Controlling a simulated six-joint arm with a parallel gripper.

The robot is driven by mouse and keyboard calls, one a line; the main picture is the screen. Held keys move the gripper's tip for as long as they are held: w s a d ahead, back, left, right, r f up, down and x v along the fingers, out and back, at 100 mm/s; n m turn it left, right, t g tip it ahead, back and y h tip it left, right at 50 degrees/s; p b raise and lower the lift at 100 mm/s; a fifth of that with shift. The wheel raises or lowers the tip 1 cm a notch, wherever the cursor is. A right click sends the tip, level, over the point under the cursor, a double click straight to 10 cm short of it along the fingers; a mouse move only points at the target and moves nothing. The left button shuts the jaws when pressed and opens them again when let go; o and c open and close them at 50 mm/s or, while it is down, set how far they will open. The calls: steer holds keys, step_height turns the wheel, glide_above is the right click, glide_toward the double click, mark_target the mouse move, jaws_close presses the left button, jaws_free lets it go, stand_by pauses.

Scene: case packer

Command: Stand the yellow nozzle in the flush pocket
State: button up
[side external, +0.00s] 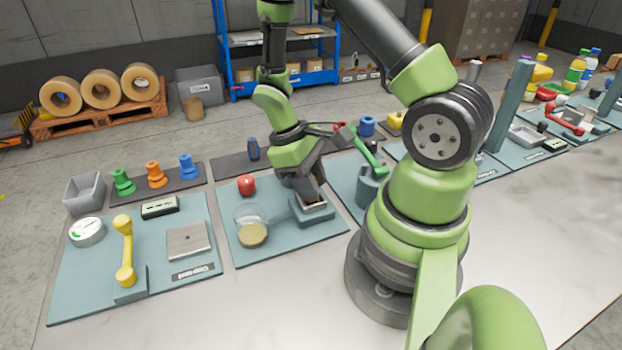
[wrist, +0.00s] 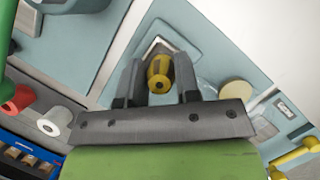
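The yellow nozzle (wrist: 158,78) shows in the wrist view between the two fingers of my gripper (wrist: 159,86), with a dark hole facing the camera. I cannot tell whether both fingers press on it. Just beyond it is a pale, angular metal-edged recess, the flush pocket (wrist: 160,44), partly hidden by the nozzle and fingers. In the side view, my gripper (side external: 313,190) points down, low over the grey pocket block (side external: 318,217) on the teal mat. The nozzle is hidden there, and whether it is inside the pocket does not show.
A clear round dish (side external: 249,214), a tan disc (side external: 253,236) and a red knob (side external: 246,185) lie left of the pocket block. Green (side external: 123,182), orange (side external: 156,175) and blue (side external: 188,167) nozzles stand on a dark strip. A green-handled fixture (side external: 372,180) stands close at right.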

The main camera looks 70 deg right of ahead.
steer(key=o, duration=0.4)
steer(key=shift+c, duration=0.2)
steer(key=shift+r, duration=0.15)
steer(key=v, duration=1.2)
steer(key=s+a+r+m+t+y, duration=0.1)
steer(key=s+a+r+m+t, duration=0.1)
steer(key=s+a+r+t, duration=0.2)
steer(key=s+a+r+m+t+y, duration=0.1)
steer(key=s+a+r+t, duration=0.3)
steer(key=r, duration=0.6)
steer(key=a+m+t, duration=0.1)
steer(key=a+t, duration=0.1)
steer(key=t, duration=0.1)
steer(key=shift+s+a+t, duration=0.3)
steer(key=shift+s+t, duration=0.1)
